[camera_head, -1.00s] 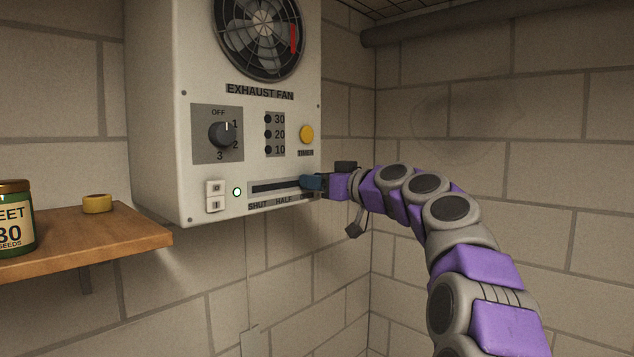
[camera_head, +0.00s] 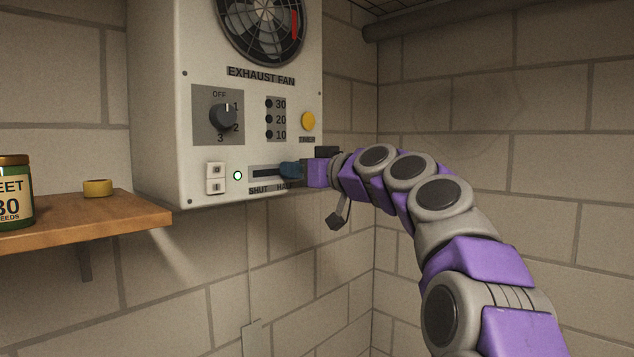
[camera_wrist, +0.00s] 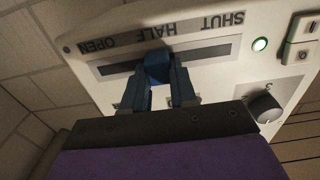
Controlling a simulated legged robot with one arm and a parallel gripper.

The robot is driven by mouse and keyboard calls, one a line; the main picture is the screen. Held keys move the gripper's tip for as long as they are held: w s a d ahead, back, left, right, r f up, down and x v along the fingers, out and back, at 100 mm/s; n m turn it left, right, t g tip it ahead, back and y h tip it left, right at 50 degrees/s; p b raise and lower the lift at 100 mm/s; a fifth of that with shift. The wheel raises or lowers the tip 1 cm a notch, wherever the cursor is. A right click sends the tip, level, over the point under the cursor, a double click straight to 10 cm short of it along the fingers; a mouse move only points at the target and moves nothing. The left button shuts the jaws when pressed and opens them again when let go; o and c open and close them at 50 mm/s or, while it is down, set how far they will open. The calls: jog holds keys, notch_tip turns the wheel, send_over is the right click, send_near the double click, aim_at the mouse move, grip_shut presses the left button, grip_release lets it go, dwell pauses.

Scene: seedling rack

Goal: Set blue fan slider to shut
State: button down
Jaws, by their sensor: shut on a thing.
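The blue fan slider (camera_wrist: 157,68) sits in a dark horizontal slot (camera_head: 264,172) low on the white exhaust fan box (camera_head: 160,110). In the wrist view, which shows the panel upside down, the slider stands near the HALF label (camera_wrist: 158,31), between SHUT (camera_wrist: 224,20) and OPEN (camera_wrist: 96,44). My gripper (camera_wrist: 159,84) is shut on the slider, one finger on each side of it. In the head view my gripper (camera_head: 297,170) reaches in from the right and hides the slot's right end and the OPEN label.
The box also carries a dial (camera_head: 222,116), a yellow timer button (camera_head: 308,121), a lit green lamp (camera_head: 238,175) and two white switches (camera_head: 215,178) left of the slot. A wooden shelf (camera_head: 120,215) at left holds a seed can (camera_head: 14,192) and a yellow lid (camera_head: 97,188).

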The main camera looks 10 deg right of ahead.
aim_at(257, 171)
jog(key=s+a, duration=0.1)
jog(key=a, duration=0.1)
jog(key=s+a+b, duration=0.1)
jog(key=a, duration=0.1)
jog(key=s+a+b, duration=0.1)
jog(key=s+a, duration=0.1)
jog(key=shift+f, duration=0.2)
jog(key=shift+d, duration=0.1)
jog(key=c, duration=1.3)
grip_release()
jog(key=o, duration=0.4)
jog(key=shift+w, duration=0.1)
jog(key=shift+a+r, duration=0.1)
jog(key=shift+a, duration=0.1)
jog(key=shift+s, duration=0.2)
